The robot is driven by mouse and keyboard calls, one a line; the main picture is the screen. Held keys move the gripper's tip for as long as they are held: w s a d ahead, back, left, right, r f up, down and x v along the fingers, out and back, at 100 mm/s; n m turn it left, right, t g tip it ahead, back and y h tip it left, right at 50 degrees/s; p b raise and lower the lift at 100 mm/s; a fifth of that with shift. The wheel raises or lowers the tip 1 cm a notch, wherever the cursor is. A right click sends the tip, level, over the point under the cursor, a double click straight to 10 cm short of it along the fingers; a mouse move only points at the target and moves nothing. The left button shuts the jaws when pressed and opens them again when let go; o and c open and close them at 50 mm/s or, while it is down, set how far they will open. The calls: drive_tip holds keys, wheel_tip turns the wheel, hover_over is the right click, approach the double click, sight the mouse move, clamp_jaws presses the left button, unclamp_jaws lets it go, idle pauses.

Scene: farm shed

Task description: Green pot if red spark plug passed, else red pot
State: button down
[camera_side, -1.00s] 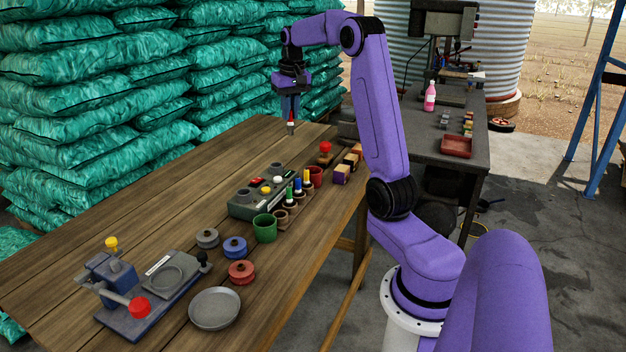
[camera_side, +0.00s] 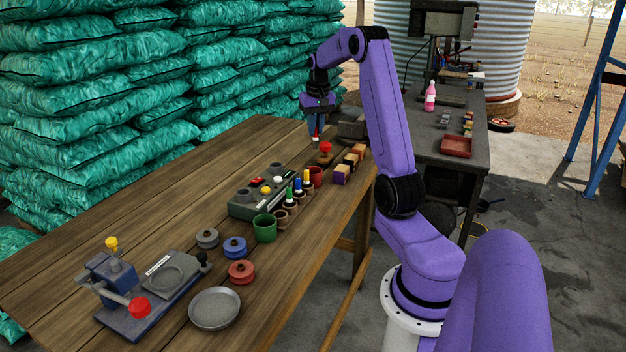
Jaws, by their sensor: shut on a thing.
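My gripper (camera_side: 317,125) is shut on the red spark plug (camera_side: 316,141), which hangs upright, metal tip down, near the table's far right end. It appears above or behind a red-topped object (camera_side: 326,149); the gap is unclear. The green pot (camera_side: 265,234) stands open in front of the grey-green box (camera_side: 243,208). The smaller red pot (camera_side: 317,183) stands beyond the plug rack. The box carries red, yellow and white round parts on top and grey sockets; whether any is lit I cannot tell. Green, blue and yellow plugs (camera_side: 298,187) stand in the rack (camera_side: 285,223), whose nearest socket looks empty.
Wooden blocks (camera_side: 347,167) sit at the right edge. The table's left side is clear. Green sacks (camera_side: 90,90) are stacked behind.

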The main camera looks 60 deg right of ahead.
sight(315, 140)
drive_tip(key=shift+f, duration=2.15)
drive_tip(key=c, duration=1)
unclamp_jaws()
wheel_tip(315, 140, up, 17)
drive_tip(key=s+a, duration=0.2)
drive_tip(key=shift+r, duration=0.1)
